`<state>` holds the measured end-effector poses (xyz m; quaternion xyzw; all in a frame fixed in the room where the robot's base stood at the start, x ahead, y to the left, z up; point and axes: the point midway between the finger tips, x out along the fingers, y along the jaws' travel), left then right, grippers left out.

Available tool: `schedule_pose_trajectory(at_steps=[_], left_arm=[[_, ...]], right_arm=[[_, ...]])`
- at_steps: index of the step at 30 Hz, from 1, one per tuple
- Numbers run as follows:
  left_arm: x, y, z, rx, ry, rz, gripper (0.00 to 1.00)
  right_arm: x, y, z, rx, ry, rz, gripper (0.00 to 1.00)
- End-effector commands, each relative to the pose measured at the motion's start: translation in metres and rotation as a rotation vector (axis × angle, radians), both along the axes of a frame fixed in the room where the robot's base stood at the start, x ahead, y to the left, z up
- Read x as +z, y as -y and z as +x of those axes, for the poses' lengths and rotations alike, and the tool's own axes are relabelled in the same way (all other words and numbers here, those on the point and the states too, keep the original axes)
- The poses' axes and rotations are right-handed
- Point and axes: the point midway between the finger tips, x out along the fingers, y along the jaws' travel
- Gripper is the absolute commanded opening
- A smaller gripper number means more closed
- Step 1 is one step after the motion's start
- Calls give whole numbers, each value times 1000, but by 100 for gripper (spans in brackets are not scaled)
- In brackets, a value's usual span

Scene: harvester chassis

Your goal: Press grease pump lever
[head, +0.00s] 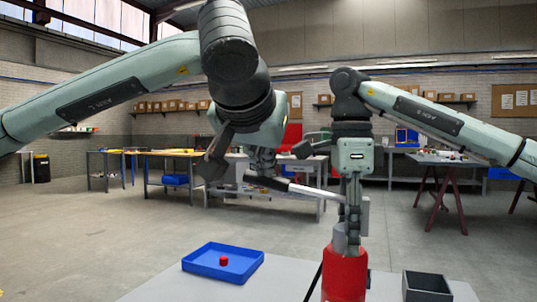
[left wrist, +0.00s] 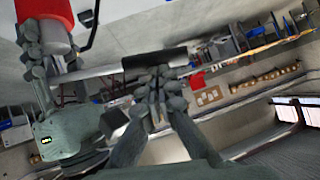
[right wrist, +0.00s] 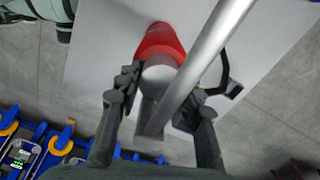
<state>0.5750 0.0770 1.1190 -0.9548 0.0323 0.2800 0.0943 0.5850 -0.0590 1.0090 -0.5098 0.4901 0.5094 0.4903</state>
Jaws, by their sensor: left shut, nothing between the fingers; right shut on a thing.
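The grease pump has a red body (head: 345,277) standing upright on the grey tabletop. Its silver lever (head: 308,191) reaches out to the left and ends in a black handle (head: 268,183). My left gripper (head: 263,168) is shut and empty at the handle. In the left wrist view the handle (left wrist: 154,58) lies across just beyond the fingertips (left wrist: 156,80); I cannot tell whether they touch. My right gripper (head: 348,236) is shut around the pump's top. In the right wrist view its fingers flank the grey cap (right wrist: 160,76), and the lever (right wrist: 212,55) crosses in front.
A blue tray (head: 198,266) with a red piece (head: 224,261) in it stands left of the pump. A dark open box (head: 427,285) stands to the right. A black hose (head: 313,281) runs beside the pump. Workbenches stand far behind, across open floor.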

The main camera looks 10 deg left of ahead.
Motion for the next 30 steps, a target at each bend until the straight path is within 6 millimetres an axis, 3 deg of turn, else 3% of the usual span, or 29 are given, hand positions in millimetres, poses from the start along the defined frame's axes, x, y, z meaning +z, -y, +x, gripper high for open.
schedule_pose_trajectory(at_steps=[15, 30], left_arm=[[-57, -13, 2, -1, -45, -321, 0], [-71, -12, 1, -3, -56, -397, 0]], right_arm=[[-1, 0, -1, 1, -3, 0, 0], [0, 0, -1, 2, -3, 0, 0]])
